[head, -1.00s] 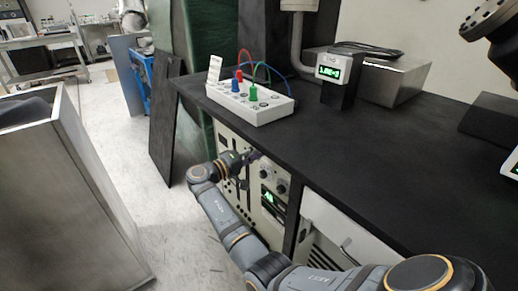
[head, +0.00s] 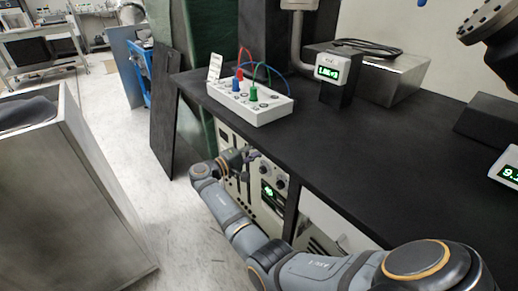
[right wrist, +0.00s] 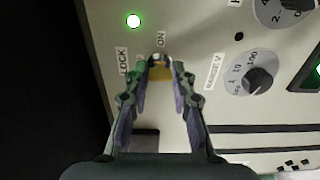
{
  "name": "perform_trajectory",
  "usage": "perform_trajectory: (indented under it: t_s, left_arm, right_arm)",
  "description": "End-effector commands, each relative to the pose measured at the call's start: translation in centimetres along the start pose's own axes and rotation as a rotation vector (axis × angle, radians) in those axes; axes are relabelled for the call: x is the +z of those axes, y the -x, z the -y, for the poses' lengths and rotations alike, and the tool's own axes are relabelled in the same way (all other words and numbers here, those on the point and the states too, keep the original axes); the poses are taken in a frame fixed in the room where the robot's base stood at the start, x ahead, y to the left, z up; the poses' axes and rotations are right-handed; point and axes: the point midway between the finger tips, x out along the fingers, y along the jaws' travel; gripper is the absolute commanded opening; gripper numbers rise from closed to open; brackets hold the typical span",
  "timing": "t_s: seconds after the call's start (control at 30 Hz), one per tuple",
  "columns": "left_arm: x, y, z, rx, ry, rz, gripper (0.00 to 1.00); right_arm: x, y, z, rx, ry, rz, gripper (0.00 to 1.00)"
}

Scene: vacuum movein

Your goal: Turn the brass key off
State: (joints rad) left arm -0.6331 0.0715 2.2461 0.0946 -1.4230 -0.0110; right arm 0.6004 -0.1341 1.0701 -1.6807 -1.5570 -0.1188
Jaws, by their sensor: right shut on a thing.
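The brass key (right wrist: 161,74) sits in a switch on the light front panel, beside the labels LOCK and ON, in the right wrist view. My right gripper (right wrist: 160,66) is shut on the key, with a fingertip on each side of it. The fingers partly hide the key and the label near it. In the head view my right gripper (head: 248,155) is at the upper front of the rack panel (head: 244,187) under the bench; the key is too small to make out there. My left gripper is not in view.
A green lamp (right wrist: 133,21) is lit near LOCK. A RANGE V knob (right wrist: 258,80) is right of the key. The black bench top (head: 330,145) overhangs the panel and holds a white box with plugs (head: 250,101) and a small meter (head: 327,72). A metal cabinet (head: 75,200) stands at left.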

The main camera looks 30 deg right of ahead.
Motion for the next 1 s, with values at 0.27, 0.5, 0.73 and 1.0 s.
perform_trajectory:
  t_s: [0.27, 0.5, 0.73, 1.0]
  left_arm:
    - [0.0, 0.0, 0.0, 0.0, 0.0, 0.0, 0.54]
    - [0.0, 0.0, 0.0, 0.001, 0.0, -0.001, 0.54]
    - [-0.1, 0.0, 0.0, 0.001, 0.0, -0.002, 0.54]
    - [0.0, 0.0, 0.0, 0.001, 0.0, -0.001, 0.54]
  right_arm:
    - [0.0, 0.0, 0.0, 0.0, 0.0, -0.001, 0.47]
    - [0.0, 0.0, 0.0, 0.0, 0.0, -0.001, 0.47]
    - [-0.1, 3.1, 0.0, -0.003, 0.0, -0.003, 0.47]
    - [0.0, 7.2, 0.0, -0.001, 0.0, -0.001, 0.47]
